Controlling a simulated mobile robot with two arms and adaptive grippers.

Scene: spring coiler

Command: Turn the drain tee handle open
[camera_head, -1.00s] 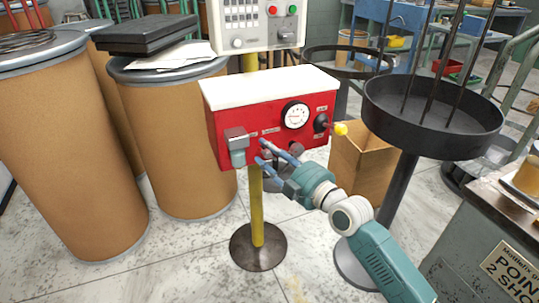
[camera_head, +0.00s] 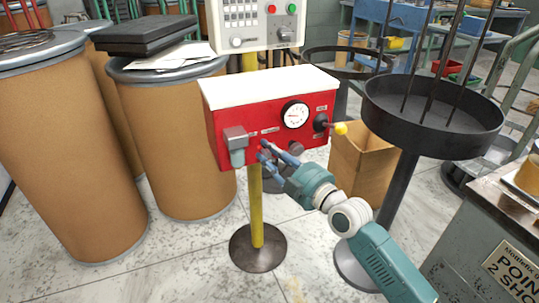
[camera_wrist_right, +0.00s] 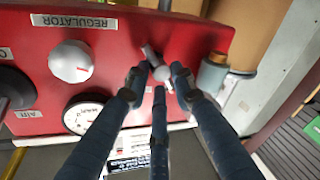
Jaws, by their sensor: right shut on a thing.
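The red panel box (camera_head: 262,118) with a white top stands on a yellow post. The drain tee handle (camera_wrist_right: 150,56), a small grey bar on a round hub, shows on the red face in the right wrist view. It appears tilted there. My right gripper (camera_head: 265,151) is at the lower front of the box, its blue fingers drawn together at the handle. In the wrist view its fingertips (camera_wrist_right: 158,75) are shut around the handle from both sides, with a third finger below. The handle is mostly hidden by the fingers in the head view. My left gripper is out of view.
A grey filter bowl (camera_head: 236,147) hangs just left of my fingers. A regulator knob (camera_wrist_right: 70,61) and a gauge (camera_head: 295,114) sit close by. A lever with a yellow ball (camera_head: 341,128) sticks out at right. Brown drums (camera_head: 180,140) stand left.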

